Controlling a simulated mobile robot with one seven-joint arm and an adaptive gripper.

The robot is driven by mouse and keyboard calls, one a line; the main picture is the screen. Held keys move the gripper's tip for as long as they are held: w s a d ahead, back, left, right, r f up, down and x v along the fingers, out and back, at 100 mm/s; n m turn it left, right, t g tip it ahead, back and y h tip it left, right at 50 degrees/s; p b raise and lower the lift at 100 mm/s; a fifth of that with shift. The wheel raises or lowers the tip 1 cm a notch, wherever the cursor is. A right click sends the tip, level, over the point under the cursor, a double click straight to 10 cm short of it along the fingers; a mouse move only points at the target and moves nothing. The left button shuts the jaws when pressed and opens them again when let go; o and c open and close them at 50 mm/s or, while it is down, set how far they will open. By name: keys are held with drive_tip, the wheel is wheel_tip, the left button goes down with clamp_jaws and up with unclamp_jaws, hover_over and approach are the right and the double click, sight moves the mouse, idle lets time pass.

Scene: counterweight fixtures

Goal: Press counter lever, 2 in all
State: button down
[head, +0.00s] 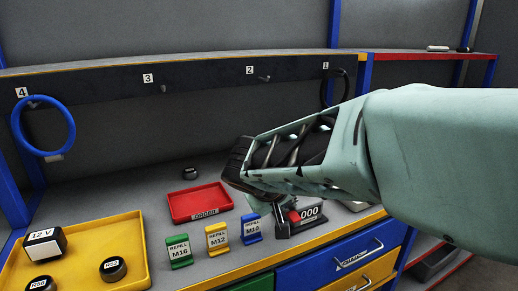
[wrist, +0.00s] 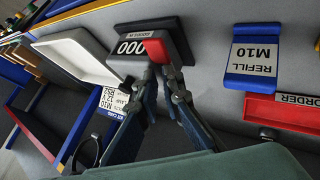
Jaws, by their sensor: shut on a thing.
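The counter (head: 311,212) is a small dark device on the bench with a white display reading 000. Its red lever (head: 294,217) sits at its left side in the head view. In the wrist view the display (wrist: 131,48) and the red lever (wrist: 155,49) are at the top middle. My gripper (wrist: 158,70) has its fingertips together at the red lever and is shut on it. In the head view my gripper (head: 287,206) reaches down to the lever from above, and my arm hides part of the counter's surroundings.
A blue M10 refill card (head: 252,229) stands just left of the counter, with yellow M12 (head: 218,238) and green M16 (head: 179,251) cards further left. A red order tray (head: 199,203) lies behind them. A yellow tray (head: 140,245) is at left. A blue ring (head: 70,125) hangs on hook 4.

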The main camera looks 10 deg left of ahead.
drive_tip(key=shift+s+a+f+b, duration=0.1)
drive_tip(key=shift+s+f+b, duration=0.15)
drive_tip(key=shift+f, duration=0.3)
drive_tip(key=shift+s+f+b, duration=0.1)
drive_tip(key=shift+f+b, duration=0.1)
drive_tip(key=shift+f, duration=0.3)
drive_tip(key=shift+s+a+f+b, duration=0.1)
drive_tip(key=shift+s+f+b, duration=0.15)
drive_tip(key=shift+f, duration=0.3)
drive_tip(key=shift+d+r, duration=0.1)
drive_tip(key=shift+w+d+r+p, duration=0.15)
drive_tip(key=shift+w+r+p, duration=0.15)
drive_tip(key=shift+r+p, duration=0.15)
drive_tip(key=shift+w+d+r+p, duration=0.15)
drive_tip(key=shift+w+r+p, duration=0.2)
drive_tip(key=shift+r, duration=0.25)
drive_tip(key=shift+w+r+p, duration=0.15)
drive_tip(key=shift+r+p, duration=0.45)
drive_tip(key=shift+w+a+r+p, duration=0.1)
drive_tip(key=shift+a+r+p, duration=0.1)
drive_tip(key=shift+r+p, duration=1.35)
drive_tip(key=shift+r+b, duration=0.4)
drive_tip(key=shift+b, duration=0.05)
